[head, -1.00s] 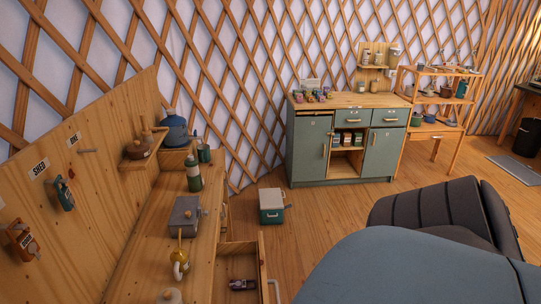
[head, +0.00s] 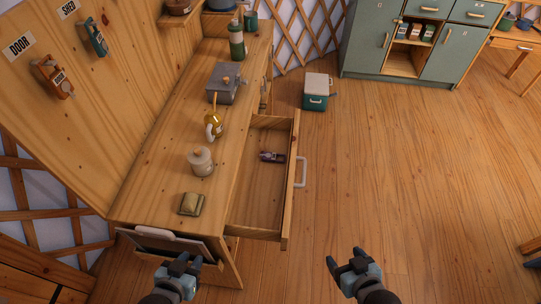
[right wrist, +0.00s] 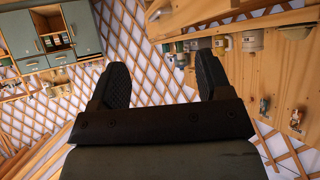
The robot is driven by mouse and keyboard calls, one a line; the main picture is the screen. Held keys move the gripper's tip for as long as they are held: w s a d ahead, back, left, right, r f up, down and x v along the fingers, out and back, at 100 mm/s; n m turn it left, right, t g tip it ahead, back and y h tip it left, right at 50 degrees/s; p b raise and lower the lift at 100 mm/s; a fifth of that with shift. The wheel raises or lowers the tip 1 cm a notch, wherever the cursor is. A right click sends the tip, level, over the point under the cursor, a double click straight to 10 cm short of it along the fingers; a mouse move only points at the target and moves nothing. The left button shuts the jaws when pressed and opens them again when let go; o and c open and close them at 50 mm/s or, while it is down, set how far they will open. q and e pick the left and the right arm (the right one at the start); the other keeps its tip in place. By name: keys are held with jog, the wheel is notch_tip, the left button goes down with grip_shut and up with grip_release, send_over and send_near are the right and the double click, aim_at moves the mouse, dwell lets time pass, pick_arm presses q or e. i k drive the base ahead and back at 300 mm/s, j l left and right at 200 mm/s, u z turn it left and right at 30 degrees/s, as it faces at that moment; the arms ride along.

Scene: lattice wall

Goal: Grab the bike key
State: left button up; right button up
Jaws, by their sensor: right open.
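A small dark purple tag-like object (head: 271,157) lies in the open drawer (head: 256,195) of the wooden bench; its lettering is too small to read. An orange key tag (head: 53,78) hangs under the DOOR label and a teal one (head: 92,38) under the SHED label on the wooden board. My left gripper (head: 184,262) is low in the head view, in front of the bench; its finger gap is unclear. My right gripper (head: 345,260) is open and empty over the floor, right of and nearer than the drawer. Its spread fingers also show in the right wrist view (right wrist: 160,85).
The drawer's handle (head: 301,171) juts right. A cooler box (head: 317,91) stands behind.

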aim_at(267, 157)
jog(key=l+u, duration=0.1)
jog(key=u, duration=0.3)
jog(key=l+u, duration=0.1)
jog(key=u, duration=0.25)
jog(key=i+l+u, duration=0.1)
jog(key=u, duration=0.3)
jog(key=l+u, duration=0.35)
jog(key=l, duration=0.15)
jog(key=k+l+u, duration=0.15)
jog(key=l+u, duration=0.2)
jog(key=l, duration=0.15)
jog(key=k+l, duration=0.1)
jog(key=l, duration=0.3)
jog(key=k+l+u, duration=0.1)
jog(key=l, duration=0.3)
jog(key=k+l, duration=0.1)
jog(key=l, duration=0.3)
jog(key=k+l+u, duration=0.1)
jog(key=l, duration=0.25)
